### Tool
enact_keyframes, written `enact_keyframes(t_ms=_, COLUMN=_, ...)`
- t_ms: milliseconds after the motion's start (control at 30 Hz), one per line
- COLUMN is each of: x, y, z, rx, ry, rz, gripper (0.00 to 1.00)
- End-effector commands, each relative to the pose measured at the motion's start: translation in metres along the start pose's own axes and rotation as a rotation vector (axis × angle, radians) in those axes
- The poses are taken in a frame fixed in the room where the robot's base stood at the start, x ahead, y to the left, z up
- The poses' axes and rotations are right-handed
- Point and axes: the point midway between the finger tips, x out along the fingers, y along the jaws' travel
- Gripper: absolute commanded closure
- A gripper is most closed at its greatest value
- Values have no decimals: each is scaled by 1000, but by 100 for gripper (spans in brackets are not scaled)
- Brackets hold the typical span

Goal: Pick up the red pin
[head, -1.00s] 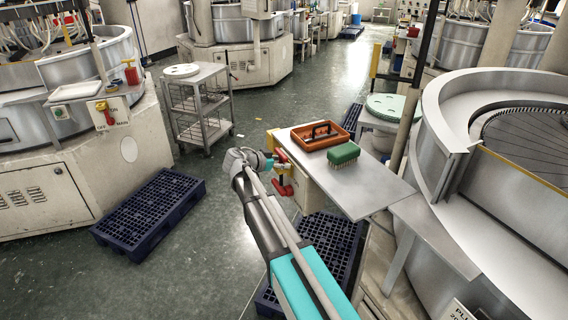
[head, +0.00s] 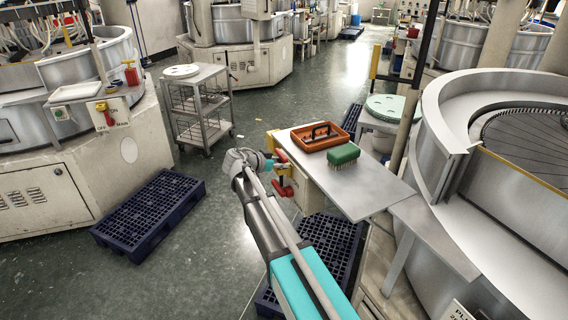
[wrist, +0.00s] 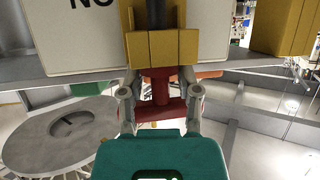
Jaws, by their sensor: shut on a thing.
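The red pin (wrist: 161,88) is in the middle of the wrist view, with a wider red crosspiece at its near end. It also shows in the head view (head: 285,190), at the left end of the metal table. My gripper (wrist: 160,95) has one finger on each side of the pin and is shut on it. The pin's far end meets a yellow block (wrist: 162,48); how deep it sits there is hidden. In the head view my gripper (head: 270,165) is beside the yellow and red fitting, partly hiding it.
A metal table (head: 362,192) holds an orange tray (head: 303,146) and a green brush (head: 343,153). A white sign (wrist: 75,42) is close to the yellow block. Dark blue pallets lie on the floor, one at left (head: 148,212). Open floor lies left of my arm.

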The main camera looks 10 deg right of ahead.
Motion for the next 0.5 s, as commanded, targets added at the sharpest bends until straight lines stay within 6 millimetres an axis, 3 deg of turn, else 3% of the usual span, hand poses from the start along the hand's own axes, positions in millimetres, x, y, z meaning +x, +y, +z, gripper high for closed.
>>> enact_keyframes(t_ms=500, x=-15, y=0, z=-37, rx=0, ry=1, rz=0, gripper=100)
